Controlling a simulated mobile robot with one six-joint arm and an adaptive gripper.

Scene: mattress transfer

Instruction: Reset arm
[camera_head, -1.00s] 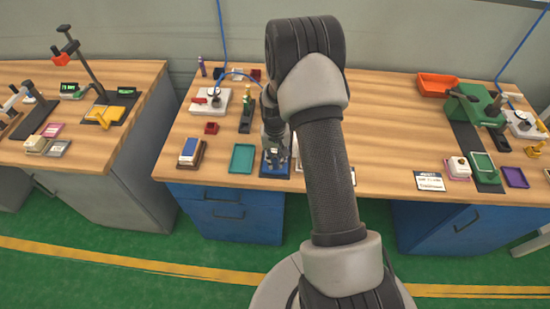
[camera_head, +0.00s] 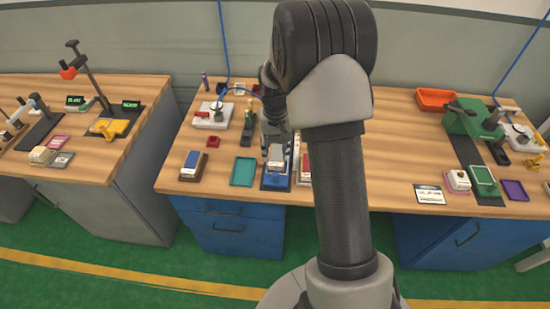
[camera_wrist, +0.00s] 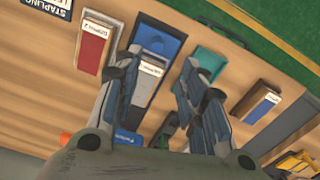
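My arm (camera_head: 340,185) reaches over the workbench in the head view, and its end is partly hidden behind the upper arm. My gripper (camera_wrist: 160,58) is open in the wrist view, its two fingers well apart with nothing held. Below it, a pale grey-and-white block (camera_wrist: 150,72) lies on a blue fixture (camera_wrist: 160,41). The block (camera_head: 277,155) and fixture (camera_head: 276,181) also show in the head view, just below my arm's end.
A red-and-white block (camera_wrist: 93,48) lies beside the blue fixture. A teal tray (camera_head: 243,171) and a blue-and-white block (camera_head: 193,162) are on its other side. A green press (camera_head: 472,118) and an orange bin (camera_head: 437,98) stand at right. The bench middle (camera_head: 400,145) is largely clear.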

